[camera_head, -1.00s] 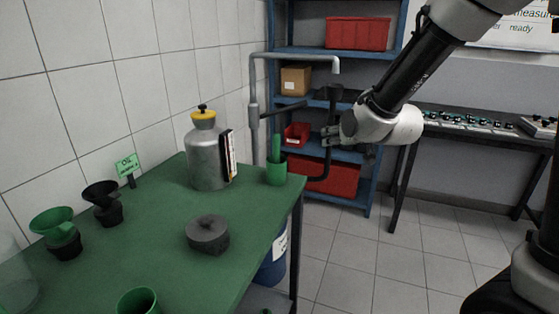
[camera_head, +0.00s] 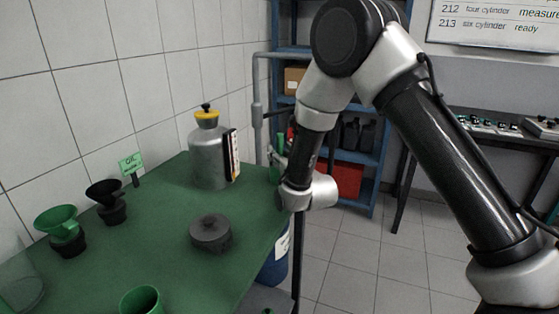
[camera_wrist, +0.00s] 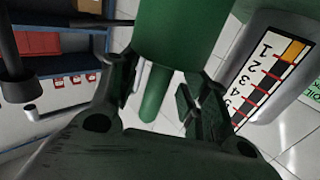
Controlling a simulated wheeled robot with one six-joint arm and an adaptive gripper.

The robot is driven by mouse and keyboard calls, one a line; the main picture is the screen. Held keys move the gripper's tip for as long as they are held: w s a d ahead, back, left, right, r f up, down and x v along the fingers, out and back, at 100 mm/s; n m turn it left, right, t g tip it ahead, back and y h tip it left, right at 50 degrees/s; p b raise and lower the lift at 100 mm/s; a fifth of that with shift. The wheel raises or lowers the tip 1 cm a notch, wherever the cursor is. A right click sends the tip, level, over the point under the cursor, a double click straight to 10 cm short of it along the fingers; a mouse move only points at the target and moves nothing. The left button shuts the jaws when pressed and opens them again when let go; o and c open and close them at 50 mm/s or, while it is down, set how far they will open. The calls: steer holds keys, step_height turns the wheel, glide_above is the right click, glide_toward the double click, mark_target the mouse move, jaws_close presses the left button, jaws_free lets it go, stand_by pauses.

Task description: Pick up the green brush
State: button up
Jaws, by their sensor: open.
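The green brush shows as a light green handle (camera_wrist: 156,92) in the wrist view, with a wider dark green cylinder (camera_wrist: 180,28), apparently its cup, above it. The handle lies between the fingers of my gripper (camera_wrist: 158,88), which are open with gaps on both sides. In the head view the green cup (camera_head: 273,172) stands at the table's far right corner. My gripper and wrist largely hide the cup and brush there.
A grey can (camera_head: 208,160) with a yellow cap and level scale stands just left of the cup; the scale (camera_wrist: 268,75) is close in the wrist view. A dark round part (camera_head: 210,233), funnels (camera_head: 62,228) and a green cup (camera_head: 142,300) share the green table (camera_head: 165,215). A pipe (camera_head: 257,105) rises behind.

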steer(key=shift+w+a, duration=0.3)
steer(key=shift+w, duration=0.3)
jaws_close()
steer(key=shift+r, duration=0.15)
